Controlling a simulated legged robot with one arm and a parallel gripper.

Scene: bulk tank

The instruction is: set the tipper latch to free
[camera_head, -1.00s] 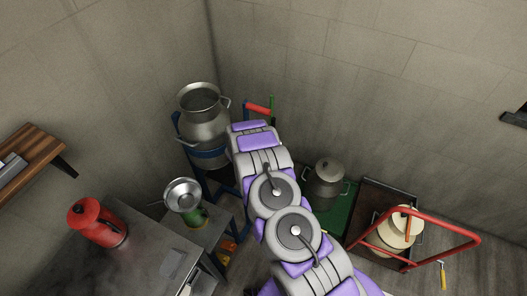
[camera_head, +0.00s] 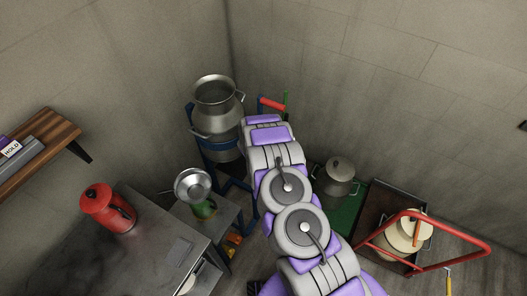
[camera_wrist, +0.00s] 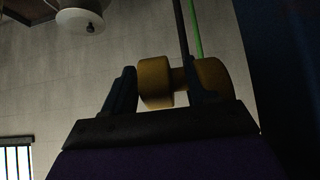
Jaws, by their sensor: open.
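The tipper is a blue frame (camera_head: 222,157) in the back corner, holding a large open metal can (camera_head: 217,113) upright. A red grip (camera_head: 271,104) and a green upright bar (camera_head: 285,101) show beside it, just beyond the end of my arm. I cannot tell which part is the latch or how it is set. In the wrist view a brass-coloured, spool-shaped piece (camera_wrist: 213,80) lies across my gripper (camera_wrist: 160,82). The dark fingers stand apart, one left of the piece and one over its middle; contact cannot be told. In the head view my arm hides the gripper.
A bench (camera_head: 150,245) with a red jug (camera_head: 108,208) is at lower left. A metal bowl (camera_head: 192,184) stands near the tipper. A lidded can (camera_head: 338,178) and a red-handled cart (camera_head: 385,212) are at right. A wooden shelf (camera_head: 55,138) bears a HOLD label.

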